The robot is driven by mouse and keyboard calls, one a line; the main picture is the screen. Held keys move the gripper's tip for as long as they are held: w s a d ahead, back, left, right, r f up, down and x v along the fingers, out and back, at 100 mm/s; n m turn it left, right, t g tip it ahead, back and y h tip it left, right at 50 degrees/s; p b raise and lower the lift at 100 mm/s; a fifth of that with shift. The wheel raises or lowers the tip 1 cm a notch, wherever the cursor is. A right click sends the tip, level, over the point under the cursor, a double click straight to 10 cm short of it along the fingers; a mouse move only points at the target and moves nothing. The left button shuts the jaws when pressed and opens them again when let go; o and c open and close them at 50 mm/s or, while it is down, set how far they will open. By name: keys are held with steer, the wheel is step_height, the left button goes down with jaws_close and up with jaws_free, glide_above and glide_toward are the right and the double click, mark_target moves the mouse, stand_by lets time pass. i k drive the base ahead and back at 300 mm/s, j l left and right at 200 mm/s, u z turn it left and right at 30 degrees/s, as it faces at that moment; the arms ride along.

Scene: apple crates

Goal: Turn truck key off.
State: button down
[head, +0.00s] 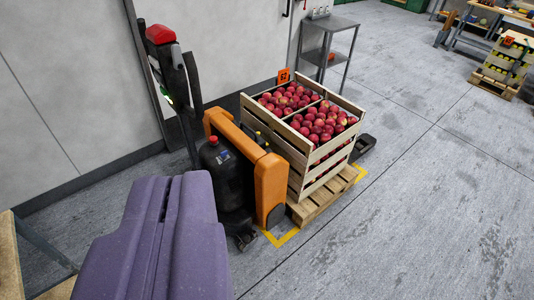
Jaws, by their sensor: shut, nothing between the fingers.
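An orange and black pallet truck (272,185) stands left of the middle, by the wall. Its black body (222,180) has a small red knob (213,140) on top and a small dark panel. I cannot make out the key. A dark upright handle (183,85) with a red top (160,34) and a small green light rises at its left. My purple gripper (167,183) fills the lower left, its two fingers shut together and empty. In the picture it lies in front and to the left of the truck, and it appears apart from it.
A wooden crate of red apples (322,180) with an orange tag stands on a pallet (318,204) behind the truck body. A grey metal table (330,25) stands by the wall. Wooden pieces (10,255) edge the lower left.

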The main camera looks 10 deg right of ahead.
mark_target(222, 155)
steer(key=i+l+z, duration=0.15)
steer(key=i, duration=2.45)
steer(key=j, duration=0.05)
